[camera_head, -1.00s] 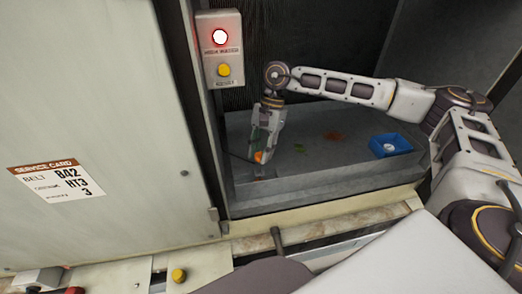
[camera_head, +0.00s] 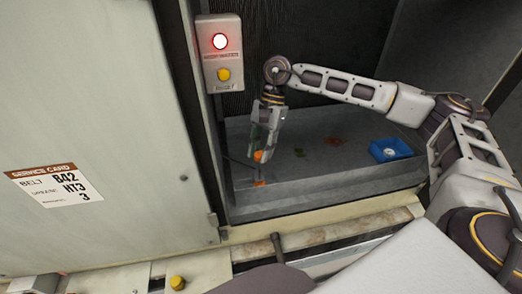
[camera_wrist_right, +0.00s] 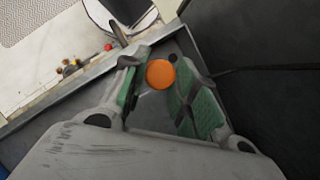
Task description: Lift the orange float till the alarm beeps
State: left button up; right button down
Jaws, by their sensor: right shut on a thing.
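The orange float (camera_head: 259,156) is at the tips of my right gripper (camera_head: 263,154), above the left end of a grey basin (camera_head: 330,193). In the right wrist view, the round orange top of the float (camera_wrist_right: 160,74) sits between the green-padded fingers of the right gripper (camera_wrist_right: 157,82), which is shut on it. A small orange patch shows below the float in the head view; I cannot tell whether it is a reflection. The alarm box (camera_head: 221,55) on the post has a lit red-rimmed lamp and a yellow button. My left gripper is not in view.
A blue tray (camera_head: 404,146) with a white round thing stands in the basin at right. Brown and green bits lie in the basin. A pale panel with a service card (camera_head: 55,184) fills the left. The dark wall is close behind the gripper.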

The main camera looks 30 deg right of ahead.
jog(key=c, duration=1.1)
grip_release()
jog(key=shift+r, duration=0.1)
jog(key=shift+v, duration=5.95)
